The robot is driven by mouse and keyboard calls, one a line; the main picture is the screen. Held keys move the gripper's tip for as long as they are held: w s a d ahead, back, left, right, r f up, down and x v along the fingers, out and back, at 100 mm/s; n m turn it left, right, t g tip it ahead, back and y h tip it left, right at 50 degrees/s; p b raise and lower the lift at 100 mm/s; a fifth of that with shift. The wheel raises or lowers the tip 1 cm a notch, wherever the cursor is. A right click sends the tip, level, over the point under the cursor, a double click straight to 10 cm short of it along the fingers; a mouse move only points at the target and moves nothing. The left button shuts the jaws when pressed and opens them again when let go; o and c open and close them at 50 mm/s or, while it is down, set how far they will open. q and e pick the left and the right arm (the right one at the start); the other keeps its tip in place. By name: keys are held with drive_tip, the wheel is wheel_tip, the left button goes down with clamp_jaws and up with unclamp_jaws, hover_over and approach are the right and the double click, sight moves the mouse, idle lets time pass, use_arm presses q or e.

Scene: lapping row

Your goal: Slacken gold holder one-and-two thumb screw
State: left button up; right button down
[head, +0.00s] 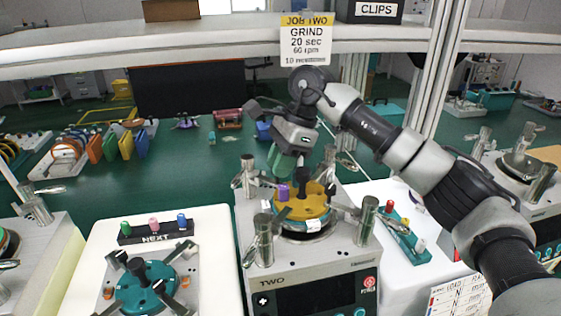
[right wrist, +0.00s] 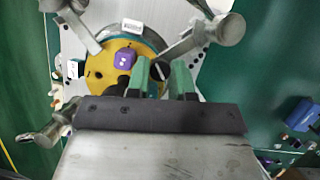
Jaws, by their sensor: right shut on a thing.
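The gold holder (head: 312,206) lies on the plate of the machine marked TWO, and it also shows in the right wrist view (right wrist: 97,66). A purple piece (head: 284,192) stands on it, clear in the right wrist view (right wrist: 124,58). Black knobs stand up from the holder; one (right wrist: 122,86) is just left of my fingers in the right wrist view. My right gripper (right wrist: 162,72) has its green fingers over the holder's edge, closed on a small part that they mostly hide, seemingly a thumb screw. In the head view the right gripper (head: 283,165) comes down from above. My left gripper is not in view.
Metal clamp arms (head: 258,238) stand around the gold holder, close to my right gripper. A teal holder (head: 148,285) lies on the white table at left, by a rack marked NEXT (head: 155,232). A teal rack (head: 402,235) stands right of the machine. A JOB TWO sign (head: 306,40) hangs above.

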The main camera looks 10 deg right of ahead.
drive_tip(key=shift+n, duration=0.6)
drive_tip(key=c, duration=1.3)
unclamp_jaws()
drive_tip(key=shift+o, duration=0.2)
drive_tip(key=b+v, duration=0.1)
drive_tip(key=v, duration=1)
drive_tip(key=shift+w+a, duration=0.2)
